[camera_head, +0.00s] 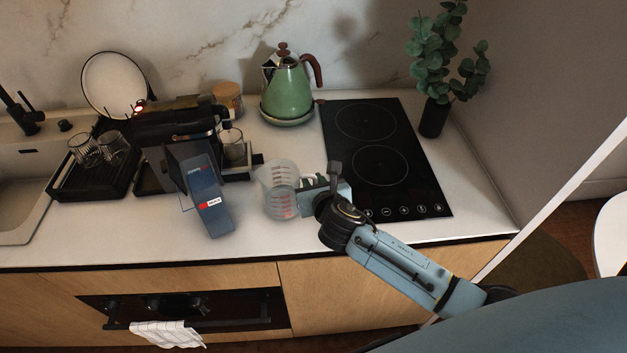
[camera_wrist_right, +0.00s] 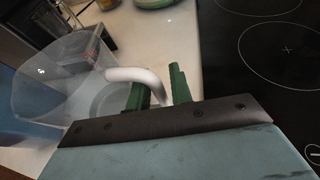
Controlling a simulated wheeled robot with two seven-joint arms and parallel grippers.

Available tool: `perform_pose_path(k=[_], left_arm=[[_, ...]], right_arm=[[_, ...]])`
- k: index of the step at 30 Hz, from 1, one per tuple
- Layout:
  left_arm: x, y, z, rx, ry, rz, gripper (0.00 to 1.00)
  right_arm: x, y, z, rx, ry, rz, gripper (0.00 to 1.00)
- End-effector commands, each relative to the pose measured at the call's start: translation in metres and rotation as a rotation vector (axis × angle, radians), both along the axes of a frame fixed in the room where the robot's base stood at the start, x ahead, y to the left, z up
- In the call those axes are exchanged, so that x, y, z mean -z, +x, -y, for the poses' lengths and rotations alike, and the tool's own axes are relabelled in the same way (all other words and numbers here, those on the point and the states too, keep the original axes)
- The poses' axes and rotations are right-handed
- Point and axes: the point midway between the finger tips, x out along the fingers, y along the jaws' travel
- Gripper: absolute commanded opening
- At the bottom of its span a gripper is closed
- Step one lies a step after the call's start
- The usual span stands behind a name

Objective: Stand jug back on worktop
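The clear plastic measuring jug (camera_head: 275,192) with red markings stands or hovers just over the front of the worktop (camera_head: 330,228), between the dark blue carton and the hob; it looks roughly upright. I cannot tell whether its base touches the worktop. In the right wrist view the jug (camera_wrist_right: 62,85) is at the left, its white handle (camera_wrist_right: 135,75) running between the green fingers. My right gripper (camera_head: 308,183), also in the wrist view (camera_wrist_right: 159,88), appears shut on the handle, with little gap between fingers and handle. My left gripper is not in view.
The dark blue carton (camera_head: 203,190) stands left of the jug, before the coffee machine (camera_head: 175,122). The black hob (camera_head: 385,155) lies right, the green kettle (camera_head: 287,92) behind. A glass (camera_head: 232,148) is by the machine. The front worktop strip is clear.

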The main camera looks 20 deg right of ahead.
Motion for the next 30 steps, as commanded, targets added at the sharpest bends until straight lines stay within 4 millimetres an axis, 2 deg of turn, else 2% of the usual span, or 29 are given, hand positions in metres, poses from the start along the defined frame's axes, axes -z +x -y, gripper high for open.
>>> perform_pose_path(k=[2,14,17,30], left_arm=[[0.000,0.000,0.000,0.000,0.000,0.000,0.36],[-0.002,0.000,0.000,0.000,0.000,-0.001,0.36],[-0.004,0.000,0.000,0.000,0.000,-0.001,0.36],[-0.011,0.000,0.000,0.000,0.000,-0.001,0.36]], right_arm=[[0.000,0.000,0.000,0.000,0.000,0.000,0.32],[-0.006,-0.005,0.000,0.000,0.000,0.000,0.32],[-0.010,-0.017,-0.001,-0.002,-0.001,-0.001,0.32],[-0.043,-0.095,-0.007,-0.001,0.000,-0.001,0.32]])
